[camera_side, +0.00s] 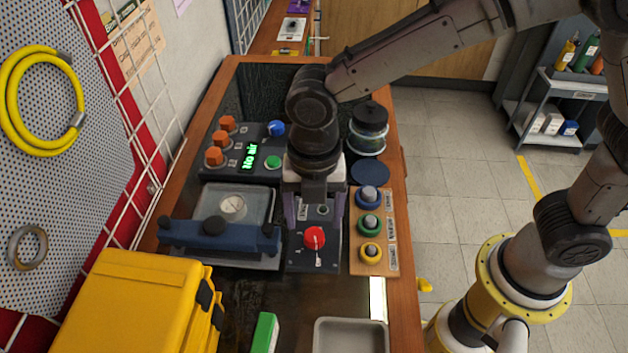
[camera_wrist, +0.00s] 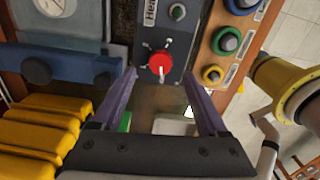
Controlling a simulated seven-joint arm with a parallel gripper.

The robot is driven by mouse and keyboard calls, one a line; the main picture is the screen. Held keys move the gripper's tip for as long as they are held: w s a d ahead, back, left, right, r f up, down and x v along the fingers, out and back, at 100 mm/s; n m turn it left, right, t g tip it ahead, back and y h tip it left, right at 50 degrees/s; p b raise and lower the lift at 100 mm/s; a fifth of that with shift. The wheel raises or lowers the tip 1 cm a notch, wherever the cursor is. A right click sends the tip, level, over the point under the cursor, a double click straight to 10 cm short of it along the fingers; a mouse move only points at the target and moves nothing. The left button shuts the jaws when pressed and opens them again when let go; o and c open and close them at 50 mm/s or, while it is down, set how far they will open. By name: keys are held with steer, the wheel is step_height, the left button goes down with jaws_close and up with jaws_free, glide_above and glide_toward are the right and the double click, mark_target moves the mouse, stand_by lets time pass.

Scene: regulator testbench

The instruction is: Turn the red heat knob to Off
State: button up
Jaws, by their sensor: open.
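The red heat knob (camera_side: 315,238) sits on a dark panel (camera_side: 299,262) in the side view, with a white line on its face. The knob also shows in the wrist view (camera_wrist: 160,62), with small pale marks around it and its white line running up and down the picture. My gripper (camera_side: 316,218) is open and empty, pointing down over the panel. In the wrist view its two purple fingers (camera_wrist: 161,77) appear to the left and right of the knob, apart from it. I cannot tell the exact height of the fingertips. The marks' wording is too small to read.
A board with blue, green and yellow buttons (camera_side: 388,262) stands right of the panel. A gauge case with a blue bar (camera_side: 180,233) is to the left. A yellow case (camera_side: 135,310) and grey tray (camera_side: 350,322) are in front.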

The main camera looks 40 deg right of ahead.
mark_target(315, 232)
step_height(315, 232, up, 9)
steer(key=shift+r, duration=0.2)
stand_by(0.3)
steer(key=s+d+r+m+t, duration=0.2)
steer(key=d+r+m, duration=0.2)
steer(key=d, duration=0.5)
steer(key=s+d+r+m+t, duration=0.1)
steer(key=d+r+m, duration=0.35)
steer(key=d, duration=0.45)
steer(key=s+d+f+m+t, duration=0.1)
steer(key=s+d+f+m, duration=0.2)
steer(key=m, duration=0.6)
steer(key=s+d+f+m+t, duration=0.1)
steer(key=s+d+f+m, duration=0.2)
steer(key=s+m, duration=0.4)
steer(key=shift+d+f+m+t, duration=0.2)
steer(key=shift+d+m+t, duration=0.1)
steer(key=shift+m, duration=1.45)
